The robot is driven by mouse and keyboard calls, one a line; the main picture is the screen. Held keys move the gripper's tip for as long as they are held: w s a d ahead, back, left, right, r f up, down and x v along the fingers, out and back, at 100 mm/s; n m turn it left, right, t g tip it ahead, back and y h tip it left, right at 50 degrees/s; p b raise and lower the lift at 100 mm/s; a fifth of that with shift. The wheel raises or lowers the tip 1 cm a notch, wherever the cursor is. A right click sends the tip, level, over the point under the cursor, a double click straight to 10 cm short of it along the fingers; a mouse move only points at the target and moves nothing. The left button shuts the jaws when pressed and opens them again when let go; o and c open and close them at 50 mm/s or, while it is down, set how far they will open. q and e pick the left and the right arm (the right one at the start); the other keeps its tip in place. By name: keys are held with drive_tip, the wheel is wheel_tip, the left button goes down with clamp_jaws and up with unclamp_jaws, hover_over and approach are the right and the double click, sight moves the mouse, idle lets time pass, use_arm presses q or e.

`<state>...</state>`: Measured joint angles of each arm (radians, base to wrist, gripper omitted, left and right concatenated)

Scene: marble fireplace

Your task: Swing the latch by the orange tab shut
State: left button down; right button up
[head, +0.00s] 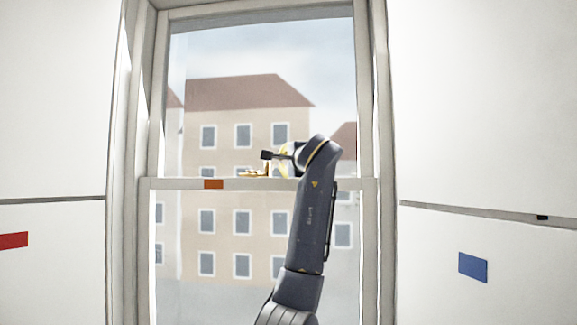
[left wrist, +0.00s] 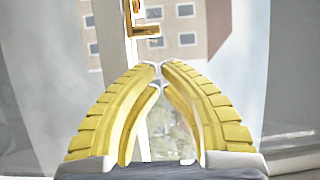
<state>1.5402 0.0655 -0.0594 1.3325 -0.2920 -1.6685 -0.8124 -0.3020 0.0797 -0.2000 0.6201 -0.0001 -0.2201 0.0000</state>
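A brass latch (head: 254,173) sits on the window's white middle rail. It also shows in the left wrist view (left wrist: 147,31), above the fingertips and apart from them. An orange tab (head: 213,184) is on the front of the rail, left of the latch. My left gripper (head: 281,162) is at the rail, just right of the latch, partly hidden by its own wrist. In the left wrist view, its yellow fingers (left wrist: 160,66) meet at the tips with nothing seen between them. The exact angle of the latch arm is hard to tell. My right gripper is not in view.
The tall window frame (head: 370,120) encloses the rail (head: 340,185), with glass above and below. A red patch (head: 13,240) is on the left white wall and a blue patch (head: 473,267) on the right one. The space before the rail left of the latch is clear.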

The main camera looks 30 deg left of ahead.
use_arm(q)
drive_tip(key=shift+g, duration=0.4)
drive_tip(key=x, duration=0.9)
drive_tip(key=shift+w+a, duration=0.1)
drive_tip(key=shift+w, duration=0.05)
drive_tip(key=shift+f, duration=0.1)
